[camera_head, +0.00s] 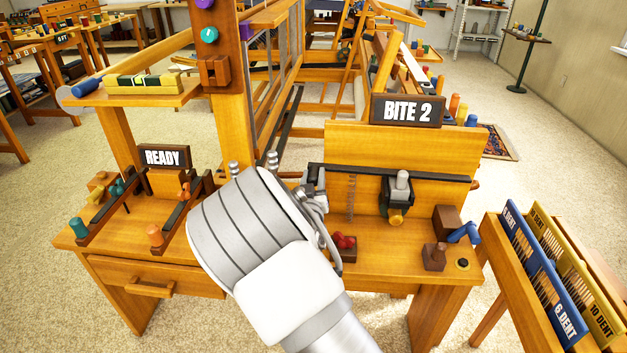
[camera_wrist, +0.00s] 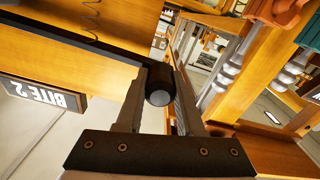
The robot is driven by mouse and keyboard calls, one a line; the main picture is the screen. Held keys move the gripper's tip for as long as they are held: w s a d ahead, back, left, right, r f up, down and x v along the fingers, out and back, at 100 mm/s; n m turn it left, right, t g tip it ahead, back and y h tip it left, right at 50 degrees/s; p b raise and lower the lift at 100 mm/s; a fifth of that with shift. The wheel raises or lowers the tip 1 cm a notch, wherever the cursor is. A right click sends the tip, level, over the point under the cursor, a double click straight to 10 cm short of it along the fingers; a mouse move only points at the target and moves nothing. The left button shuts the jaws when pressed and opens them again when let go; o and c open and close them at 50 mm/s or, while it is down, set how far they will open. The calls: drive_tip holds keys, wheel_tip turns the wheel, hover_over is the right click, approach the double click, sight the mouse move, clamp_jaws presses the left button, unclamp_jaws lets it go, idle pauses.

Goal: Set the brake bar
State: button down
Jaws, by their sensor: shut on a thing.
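A long black bar (camera_head: 350,171), which I take to be the brake bar, runs across the front of a wooden panel below the "BITE 2" sign (camera_head: 407,111). In the wrist view the bar (camera_wrist: 75,35) ends in a dark round grip with a grey end face (camera_wrist: 160,97). My gripper (camera_wrist: 161,80) is shut on this grip, one finger on each side. In the head view my gripper (camera_head: 316,188) is at the bar's left end, and my wrist partly hides it. A black bracket (camera_head: 397,191) with a grey peg and yellow knob sits on the bar further right.
A red knob on a small block (camera_head: 345,243) lies close to my wrist. Wooden blocks with a blue handle (camera_head: 463,233) stand at the right corner. A "READY" sign (camera_head: 166,157) and pegs are at the left. A rack of dent reeds (camera_head: 545,270) stands right.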

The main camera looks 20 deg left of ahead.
drive_tip(key=w+d+r+m+p, duration=0.1)
drive_tip(key=d+r+m, duration=0.3)
drive_tip(key=r, duration=0.8)
drive_tip(key=w+d+r+m+p, duration=0.1)
drive_tip(key=d+r+m, duration=0.3)
drive_tip(key=r, duration=0.9)
drive_tip(key=shift+w+d+r, duration=0.25)
drive_tip(key=shift+d+r, duration=0.05)
drive_tip(key=shift+d, duration=0.9)
drive_tip(key=c, duration=0.5)
unclamp_jaws()
drive_tip(key=p+v, duration=0.2)
drive_tip(key=v, duration=1.5)
drive_tip(key=shift+s+a+f, duration=0.1)
drive_tip(key=shift+s, duration=0.15)
